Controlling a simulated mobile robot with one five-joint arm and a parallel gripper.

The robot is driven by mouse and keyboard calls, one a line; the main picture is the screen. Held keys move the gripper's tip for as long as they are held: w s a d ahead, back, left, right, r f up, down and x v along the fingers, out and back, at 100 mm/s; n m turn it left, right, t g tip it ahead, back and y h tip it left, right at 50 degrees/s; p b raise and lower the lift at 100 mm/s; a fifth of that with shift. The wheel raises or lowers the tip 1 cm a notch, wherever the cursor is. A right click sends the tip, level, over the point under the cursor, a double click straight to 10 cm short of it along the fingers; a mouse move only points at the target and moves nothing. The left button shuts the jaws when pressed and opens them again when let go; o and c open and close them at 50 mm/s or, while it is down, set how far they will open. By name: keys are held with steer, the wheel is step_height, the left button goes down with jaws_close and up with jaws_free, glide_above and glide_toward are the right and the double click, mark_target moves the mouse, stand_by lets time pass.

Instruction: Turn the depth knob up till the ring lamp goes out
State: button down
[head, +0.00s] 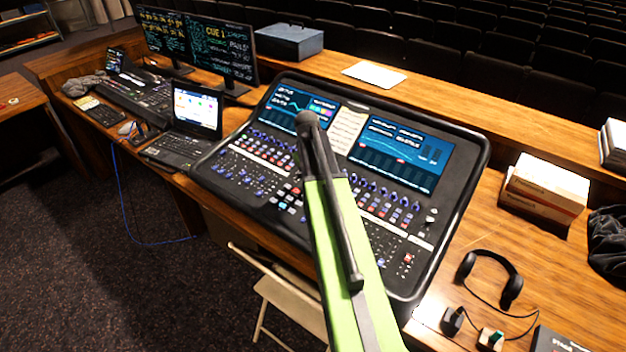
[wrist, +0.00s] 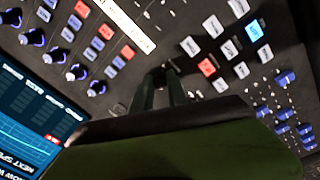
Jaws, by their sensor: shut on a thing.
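The mixing desk (head: 478,165) fills the middle of the head view, with two screens, rows of blue knobs and coloured buttons. My green arm reaches over it and hides its middle and my gripper in the head view. In the wrist view, my gripper (wrist: 161,88) is down at the panel between blue knobs and white and red buttons. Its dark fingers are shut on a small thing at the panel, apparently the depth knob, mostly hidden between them. I cannot make out its label or mark, nor a ring lamp. A cyan button (wrist: 253,32) is lit nearby.
A laptop (head: 195,110) and a smaller console (head: 125,92) stand left of the desk, with two monitors (head: 215,50) behind. Headphones (head: 510,285) and boxes (head: 545,185) lie at the right. A folding chair (head: 290,300) stands in front.

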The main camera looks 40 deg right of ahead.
steer(key=m, duration=0.6)
steer(key=shift+s+m, duration=0.1)
steer(key=shift+m, duration=0.3)
stand_by(0.3)
steer(key=c, duration=1.3)
jaws_free()
steer(key=shift+d, duration=0.1)
steer(key=shift+r, duration=0.1)
